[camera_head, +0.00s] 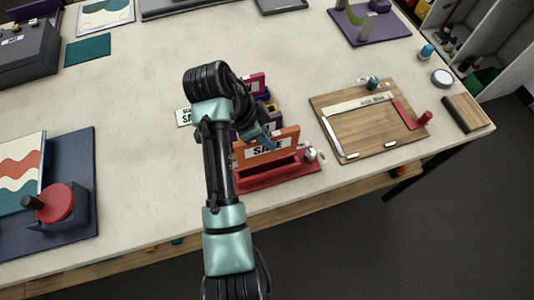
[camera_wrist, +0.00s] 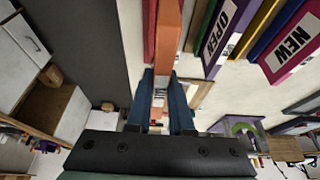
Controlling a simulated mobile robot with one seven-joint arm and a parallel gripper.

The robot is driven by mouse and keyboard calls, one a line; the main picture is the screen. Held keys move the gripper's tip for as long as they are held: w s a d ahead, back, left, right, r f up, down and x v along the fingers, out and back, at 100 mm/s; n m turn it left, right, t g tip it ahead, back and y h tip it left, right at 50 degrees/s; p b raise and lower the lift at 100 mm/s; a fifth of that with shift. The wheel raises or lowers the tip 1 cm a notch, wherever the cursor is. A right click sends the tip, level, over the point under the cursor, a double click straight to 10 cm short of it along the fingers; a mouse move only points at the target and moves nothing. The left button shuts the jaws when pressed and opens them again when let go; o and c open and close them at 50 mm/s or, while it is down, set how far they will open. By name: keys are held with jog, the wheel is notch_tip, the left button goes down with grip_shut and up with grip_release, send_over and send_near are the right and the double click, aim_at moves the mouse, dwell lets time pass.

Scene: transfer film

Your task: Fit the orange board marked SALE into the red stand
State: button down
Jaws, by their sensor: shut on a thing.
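The orange board marked SALE (camera_head: 284,137) stands roughly upright over the back of the red stand (camera_head: 262,180) near the table's front edge. My gripper (camera_head: 267,140) is shut on the board from above, its blue fingers on either face. In the wrist view the orange board (camera_wrist: 169,30) runs away between the two fingers of my gripper (camera_wrist: 161,88), seen along its edge. A red strip of the stand (camera_wrist: 149,30) shows close along its left side. I cannot tell whether the board's lower edge sits in the stand's slot.
A wooden tray (camera_head: 365,130) lies to the right. A navy base with a red knob (camera_head: 60,203) is at left. The table's middle left is clear.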

aim_at(269, 158)
jog(key=f, duration=0.3)
jog(key=f+p, duration=0.1)
jog(key=shift+s+f, duration=0.25)
jog(key=shift+f, duration=0.1)
jog(key=shift+w+f, duration=0.1)
jog(key=shift+f, duration=1.8)
jog(key=c, duration=1.3)
grip_release()
jog(key=shift+f, duration=0.15)
jog(key=o, duration=0.5)
